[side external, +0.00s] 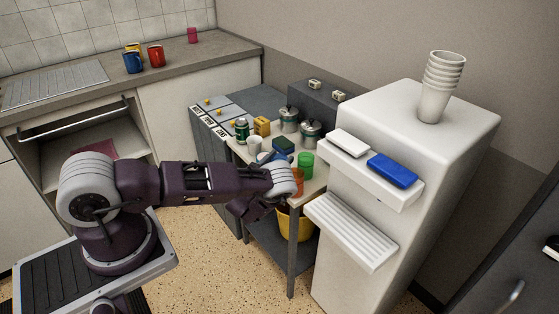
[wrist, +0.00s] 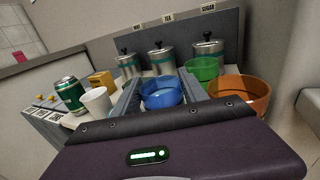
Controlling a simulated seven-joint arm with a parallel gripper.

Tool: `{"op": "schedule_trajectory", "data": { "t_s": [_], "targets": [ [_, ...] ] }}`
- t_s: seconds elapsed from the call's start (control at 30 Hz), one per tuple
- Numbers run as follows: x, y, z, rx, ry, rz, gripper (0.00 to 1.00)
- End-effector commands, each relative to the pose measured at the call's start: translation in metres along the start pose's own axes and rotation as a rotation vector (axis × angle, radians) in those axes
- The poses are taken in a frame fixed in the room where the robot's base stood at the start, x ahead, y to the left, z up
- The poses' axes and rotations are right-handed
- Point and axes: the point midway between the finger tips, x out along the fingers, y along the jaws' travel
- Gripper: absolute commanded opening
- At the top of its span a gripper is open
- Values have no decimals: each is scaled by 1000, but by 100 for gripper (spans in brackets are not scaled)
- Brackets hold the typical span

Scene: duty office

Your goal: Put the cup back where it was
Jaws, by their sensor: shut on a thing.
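A blue cup (wrist: 161,93) sits between the two fingers of my gripper (wrist: 160,98) in the wrist view, and the fingers are shut on it. In the side view my gripper (side external: 274,162) is at the small table, and the wrist hides most of the blue cup. A green cup (wrist: 203,69) and a wider orange cup (wrist: 243,93) stand to the right of it in the wrist view. A white cup (wrist: 97,102) stands to its left. I cannot tell whether the blue cup touches the tabletop.
A green can (wrist: 69,93), a yellow box (wrist: 101,80) and metal canisters (wrist: 162,59) crowd the table's left and back. A white dispenser (side external: 350,225) stands close on the right, with stacked cups (side external: 441,85) on top. Mugs (side external: 156,56) stand on the far counter.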

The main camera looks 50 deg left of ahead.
Motion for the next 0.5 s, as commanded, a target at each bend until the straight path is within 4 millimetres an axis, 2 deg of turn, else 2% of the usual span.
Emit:
{"op": "schedule_trajectory", "data": {
  "t_s": [0.27,0.3,0.33,0.5],
  "targets": [
    [0,0,-1,0,-1,0,0],
    [0,0,-2,0,0,1,55],
    [0,0,-2,0,-1,1,60],
    [0,0,-2,0,0,1,60]
  ]
}}
